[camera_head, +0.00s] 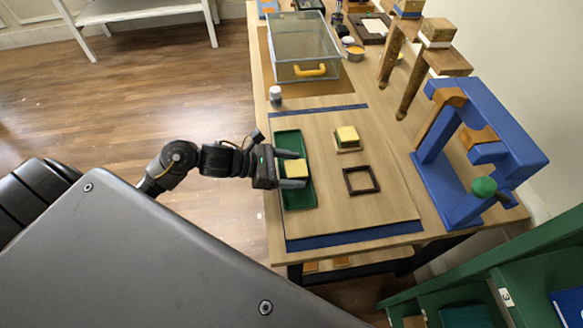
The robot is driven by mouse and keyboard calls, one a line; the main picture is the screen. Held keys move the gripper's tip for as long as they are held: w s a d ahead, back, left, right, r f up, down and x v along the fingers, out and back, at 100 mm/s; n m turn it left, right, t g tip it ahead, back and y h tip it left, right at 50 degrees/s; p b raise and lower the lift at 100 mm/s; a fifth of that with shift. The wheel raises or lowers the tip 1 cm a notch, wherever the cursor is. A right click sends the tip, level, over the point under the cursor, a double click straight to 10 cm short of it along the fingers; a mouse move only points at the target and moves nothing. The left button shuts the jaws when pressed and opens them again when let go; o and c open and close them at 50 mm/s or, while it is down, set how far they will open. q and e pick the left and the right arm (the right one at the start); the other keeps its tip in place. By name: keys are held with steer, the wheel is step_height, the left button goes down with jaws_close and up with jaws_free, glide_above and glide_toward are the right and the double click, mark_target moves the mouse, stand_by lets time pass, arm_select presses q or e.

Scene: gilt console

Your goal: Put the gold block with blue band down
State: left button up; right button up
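My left gripper (291,169) reaches in from the left over the green tray (292,137) on the table. Its two fingers lie on either side of a gold block (296,168) and appear closed on it. Mostly the block's top shows; its band is hidden or too small to make out. I cannot tell whether the block touches the tray. Another gold-topped block (347,136) with a green band sits on a small wooden base, right of the tray. My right gripper is not in view.
An empty dark square frame (361,180) lies on the wooden board (345,208). A glass box with a yellow handle (305,50) and a small white-capped jar (275,96) stand behind. A blue press-like stand (435,170) with a green knob is at the right. The board's front is clear.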

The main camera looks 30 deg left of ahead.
arm_select(q)
steer(key=shift+r, duration=0.25)
steer(key=shift+s+a, duration=0.2)
steer(key=shift+a, duration=0.05)
steer(key=b+v, duration=0.2)
steer(key=v, duration=0.9)
steer(key=shift+s+a, duration=0.1)
steer(key=shift+s, duration=0.05)
